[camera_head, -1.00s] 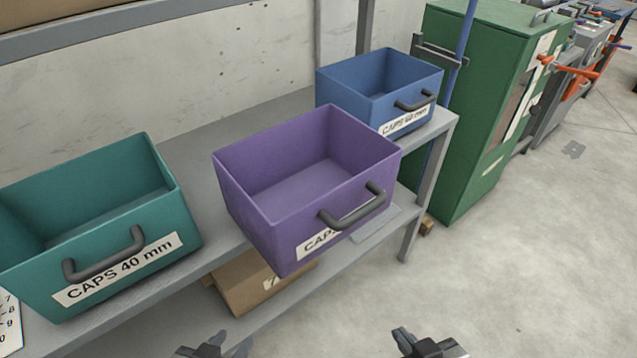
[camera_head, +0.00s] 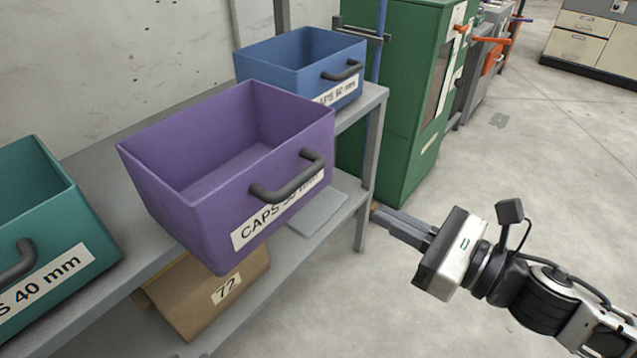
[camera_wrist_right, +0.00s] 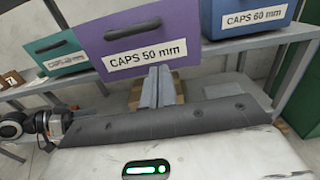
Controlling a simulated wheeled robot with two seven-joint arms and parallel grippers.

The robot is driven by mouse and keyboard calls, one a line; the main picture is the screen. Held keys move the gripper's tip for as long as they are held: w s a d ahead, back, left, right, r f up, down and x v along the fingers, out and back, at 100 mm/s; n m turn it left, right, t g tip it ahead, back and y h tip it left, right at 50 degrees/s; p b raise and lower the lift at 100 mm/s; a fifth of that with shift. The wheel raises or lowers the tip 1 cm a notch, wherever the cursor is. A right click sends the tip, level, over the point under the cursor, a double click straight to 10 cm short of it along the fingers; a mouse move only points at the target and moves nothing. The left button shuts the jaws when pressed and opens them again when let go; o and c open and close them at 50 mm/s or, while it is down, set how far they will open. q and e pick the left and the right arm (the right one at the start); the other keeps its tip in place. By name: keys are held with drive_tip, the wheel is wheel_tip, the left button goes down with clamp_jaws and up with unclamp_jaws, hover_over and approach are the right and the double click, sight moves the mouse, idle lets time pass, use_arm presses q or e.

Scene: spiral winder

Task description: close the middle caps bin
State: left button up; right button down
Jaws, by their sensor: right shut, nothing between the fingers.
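The middle caps bin is the purple bin (camera_head: 180,215), labelled CAPS 50 mm, with a dark bar handle (camera_head: 290,178). It stands between a teal bin and a blue bin on the grey shelf and juts out past the shelf's front edge. Its front also shows in the right wrist view (camera_wrist_right: 130,40). My right gripper (camera_head: 382,216) is shut and empty, to the right of the purple bin and apart from it. Its fingers (camera_wrist_right: 157,75) point toward the bin's front, at about label height or below in the wrist view. Part of my left arm (camera_wrist_right: 50,124) shows at the left there; its jaws are unclear.
The teal bin (camera_head: 45,200) is at the left and the blue bin (camera_head: 290,65) at the back right. A cardboard box (camera_head: 205,295) marked 72 lies on the lower shelf. A shelf post (camera_head: 368,180) and green cabinet (camera_head: 400,110) stand behind. The floor at right is clear.

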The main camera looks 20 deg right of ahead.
drive_tip(key=shift+p+x, duration=1.1)
drive_tip(key=shift+x, duration=5.4)
